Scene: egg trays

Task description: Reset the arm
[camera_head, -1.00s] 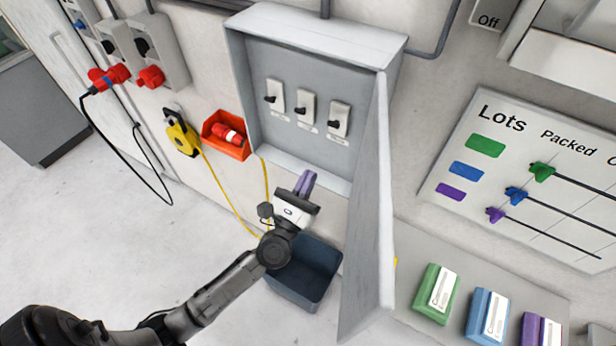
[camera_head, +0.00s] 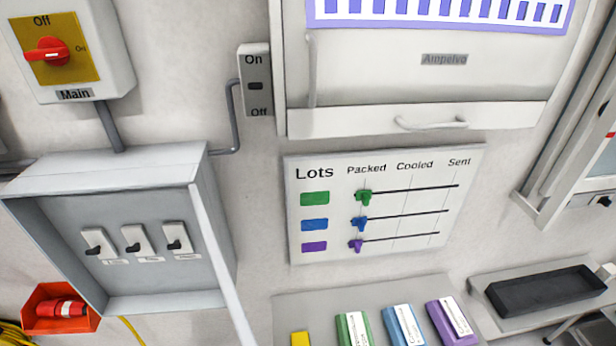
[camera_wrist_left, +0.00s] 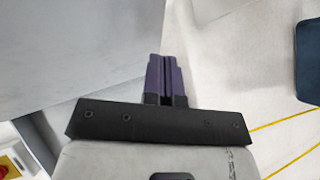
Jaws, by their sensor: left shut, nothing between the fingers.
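My left gripper (camera_wrist_left: 167,80) shows in the left wrist view with its two purple fingers together and nothing between them. A pale grey panel surface fills the left of that view beside the fingers, and I cannot tell whether they touch it. No arm or gripper of mine shows in the head view now. My right gripper is in neither current view.
An open grey breaker box (camera_head: 110,165) with three switches is at left in the head view, its door (camera_head: 222,270) swung outward. A Lots board (camera_head: 470,165) hangs in the middle. A dark bin (camera_wrist_left: 309,50) is at right in the wrist view.

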